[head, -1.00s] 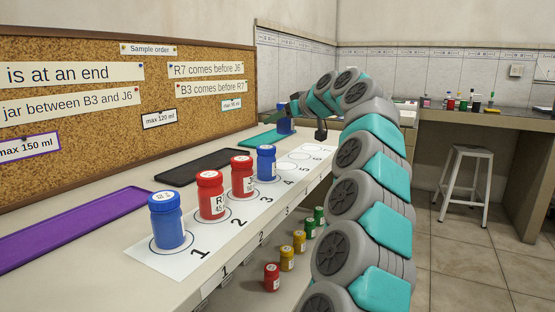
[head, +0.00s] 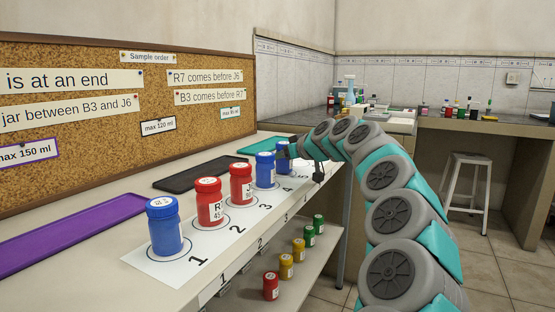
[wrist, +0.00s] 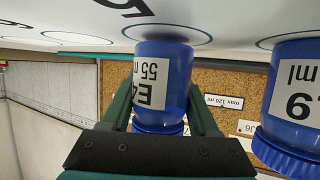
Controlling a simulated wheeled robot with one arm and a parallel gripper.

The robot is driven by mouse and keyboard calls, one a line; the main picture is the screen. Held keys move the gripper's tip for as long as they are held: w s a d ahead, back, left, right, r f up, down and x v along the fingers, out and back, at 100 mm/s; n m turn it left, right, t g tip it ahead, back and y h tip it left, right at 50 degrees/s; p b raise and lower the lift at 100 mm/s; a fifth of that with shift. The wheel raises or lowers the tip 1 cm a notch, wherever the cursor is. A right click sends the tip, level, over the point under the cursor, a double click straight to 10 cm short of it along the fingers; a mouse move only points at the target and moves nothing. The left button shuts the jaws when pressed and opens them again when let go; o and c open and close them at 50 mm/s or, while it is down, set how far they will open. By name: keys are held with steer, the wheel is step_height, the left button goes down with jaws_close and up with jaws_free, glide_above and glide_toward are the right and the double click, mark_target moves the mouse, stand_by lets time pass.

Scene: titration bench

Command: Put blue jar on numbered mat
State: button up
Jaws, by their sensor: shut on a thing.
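My gripper (wrist: 161,108) is shut on a blue jar (wrist: 168,72) with a white label reading E4 and 55 m. The jar is upside down in the wrist view, with its base at a circle of the white numbered mat (wrist: 60,20). I cannot tell whether it rests on the mat or hovers just above. In the head view, the held jar (head: 283,156) is at the circle by number 5 on the mat (head: 216,247). Another blue jar (head: 265,172) stands beside it on spot 4. The arm hides the mat's far end.
A blue jar (head: 164,232) stands on spot 1, red jars on spot 2 (head: 209,205) and spot 3 (head: 241,186). Several small jars (head: 286,266) stand on the lower shelf.

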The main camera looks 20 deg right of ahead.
steer(key=shift+f, duration=0.3)
steer(key=shift+f, duration=0.15)
steer(key=o, duration=1.4)
steer(key=shift+r, duration=0.3)
steer(key=v, duration=1.2)
steer(key=shift+b, duration=0.4)
